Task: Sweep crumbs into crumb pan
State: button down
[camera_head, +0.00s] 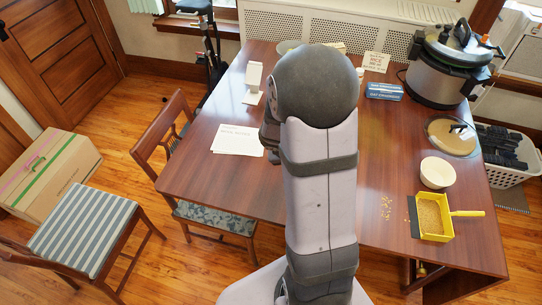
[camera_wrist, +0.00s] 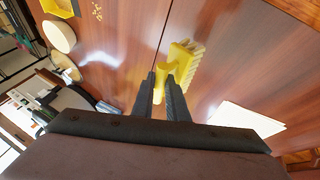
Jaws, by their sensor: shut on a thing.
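A yellow crumb pan (camera_head: 436,237) lies near the right end of the table, its handle pointing right and its inside covered in a tan, grainy layer. Loose crumbs (camera_head: 386,207) lie on the wood just left of its dark front lip. Pan (camera_wrist: 57,7) and crumbs (camera_wrist: 97,11) also show at the top left of the wrist view. My gripper (camera_wrist: 162,82) is shut on a yellow brush (camera_wrist: 188,55), with the bristle head out beyond the fingers to the right. The brush is over the table, apart from the crumbs; its height is unclear. My arm hides gripper and brush in the head view.
A cream bowl (camera_head: 437,172), a glass lid (camera_head: 452,136) and a large cooker (camera_head: 446,70) stand behind the pan. A blue box (camera_head: 384,91) is farther back. White papers (camera_head: 237,140) lie on the left. The table between arm and crumbs looks clear.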

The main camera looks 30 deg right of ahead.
jog(key=s+d+f+g+h+b, duration=0.1)
jog(key=s+d+f+b, duration=0.1)
jog(key=s+d+f, duration=0.35)
jog(key=s+d+f+b, duration=0.25)
jog(key=s+d, duration=0.45)
jog(key=s, duration=0.4)
jog(key=w+d+r+g+h, duration=0.1)
jog(key=d+r+h, duration=0.1)
jog(key=d, duration=0.3)
jog(key=shift+w+r+g, duration=0.25)
jog(key=shift+r+g, duration=0.05)
jog(key=shift+r, duration=0.3)
jog(key=shift+f, duration=0.1)
jog(key=shift+f+b, duration=1.4)
jog(key=shift+f, duration=1.3)
jog(key=shift+f+b, duration=0.25)
jog(key=shift+b, duration=0.05)
jog(key=shift+s+d, duration=0.1)
jog(key=shift+d, duration=0.05)
